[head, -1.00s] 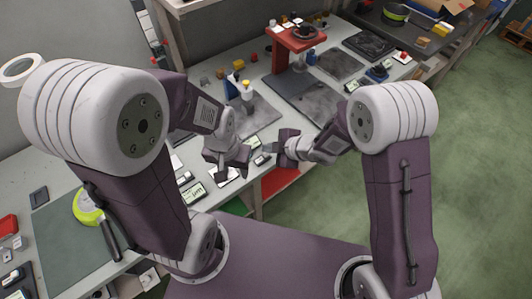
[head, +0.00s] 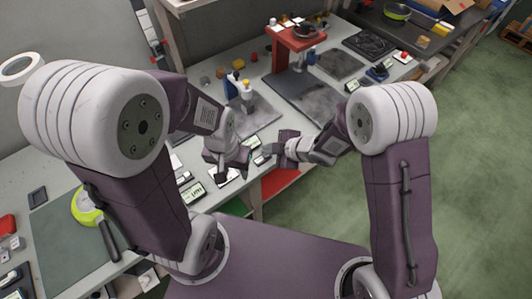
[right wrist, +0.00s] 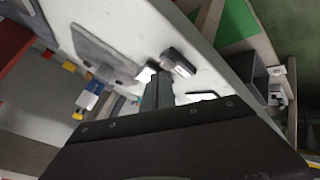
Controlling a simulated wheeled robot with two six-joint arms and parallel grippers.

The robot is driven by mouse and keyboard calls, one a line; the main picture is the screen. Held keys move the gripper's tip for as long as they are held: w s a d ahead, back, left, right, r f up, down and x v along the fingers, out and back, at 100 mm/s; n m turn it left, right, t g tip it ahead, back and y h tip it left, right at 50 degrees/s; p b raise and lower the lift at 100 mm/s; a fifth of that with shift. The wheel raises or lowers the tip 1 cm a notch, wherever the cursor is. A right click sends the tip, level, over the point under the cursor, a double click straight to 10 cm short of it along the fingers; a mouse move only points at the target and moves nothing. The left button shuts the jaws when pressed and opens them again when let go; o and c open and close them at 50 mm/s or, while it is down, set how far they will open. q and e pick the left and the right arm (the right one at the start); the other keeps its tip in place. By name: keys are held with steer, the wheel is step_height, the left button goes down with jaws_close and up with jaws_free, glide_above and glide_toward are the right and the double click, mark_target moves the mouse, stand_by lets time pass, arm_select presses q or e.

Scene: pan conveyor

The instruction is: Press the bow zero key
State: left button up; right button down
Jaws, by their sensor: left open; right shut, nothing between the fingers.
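My left gripper (head: 222,174) is open and empty over the near edge of the bench, just above a small white plate. My right gripper (head: 264,158) is shut and empty, low over the bench edge to the right of it. Its closed fingers (right wrist: 158,90) also show in the right wrist view. Small boxes with pale displays lie around them: one display (head: 192,195) at the lower left, another (head: 252,142) behind the grippers. I cannot tell which key is the bow zero key; no key label is readable.
A yellow-green pan (head: 86,206) lies on a dark mat at the left. A red stand (head: 296,38) and dark plates (head: 305,97) fill the bench behind.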

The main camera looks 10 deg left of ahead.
steer(key=shift+f+b, duration=0.5)
steer(key=shift+f, duration=0.05)
stand_by(0.4)
steer(key=shift+r+p, duration=0.9)
steer(key=shift+r, duration=0.05)
step_height(320, 180, up, 5)
steer(key=p, duration=0.4)
steer(key=shift+p, duration=0.35)
stand_by(0.4)
